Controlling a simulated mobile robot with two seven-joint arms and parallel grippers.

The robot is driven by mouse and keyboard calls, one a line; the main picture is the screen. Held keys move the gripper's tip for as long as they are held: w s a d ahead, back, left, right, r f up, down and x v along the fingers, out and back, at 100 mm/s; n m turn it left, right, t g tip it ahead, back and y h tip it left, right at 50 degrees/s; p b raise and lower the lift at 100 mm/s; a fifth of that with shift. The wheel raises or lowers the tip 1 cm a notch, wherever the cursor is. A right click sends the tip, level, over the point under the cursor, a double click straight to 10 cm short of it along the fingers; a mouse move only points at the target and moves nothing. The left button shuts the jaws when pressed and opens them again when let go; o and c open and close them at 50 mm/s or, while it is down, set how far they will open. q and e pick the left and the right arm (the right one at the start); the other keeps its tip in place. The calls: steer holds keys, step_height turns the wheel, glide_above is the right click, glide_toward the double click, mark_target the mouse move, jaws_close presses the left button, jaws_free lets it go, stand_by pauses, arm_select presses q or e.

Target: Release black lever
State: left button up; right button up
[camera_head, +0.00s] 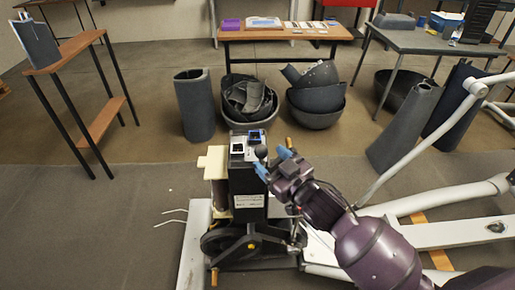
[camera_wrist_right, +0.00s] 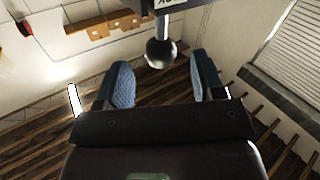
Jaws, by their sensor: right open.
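The black lever (camera_head: 261,152) ends in a round black knob at the top of the dark machine (camera_head: 247,190). In the right wrist view the knob (camera_wrist_right: 160,53) hangs on a light metal shaft, just beyond and between the fingertips. My right gripper (camera_head: 272,162) is at the machine's upper right side, close to the knob. Its two blue-padded fingers (camera_wrist_right: 160,80) are spread apart with nothing between them, and the knob looks clear of both pads. My left gripper is in neither view.
White tubular frames (camera_head: 440,170) stand at the right. Dark curved shells and bowls (camera_head: 316,100) lie on the floor behind the machine. A wooden bench (camera_head: 285,32) is at the back and a grey table (camera_head: 430,40) at the back right.

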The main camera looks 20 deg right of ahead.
mark_target(257, 148)
steer(key=shift+x, duration=2.95)
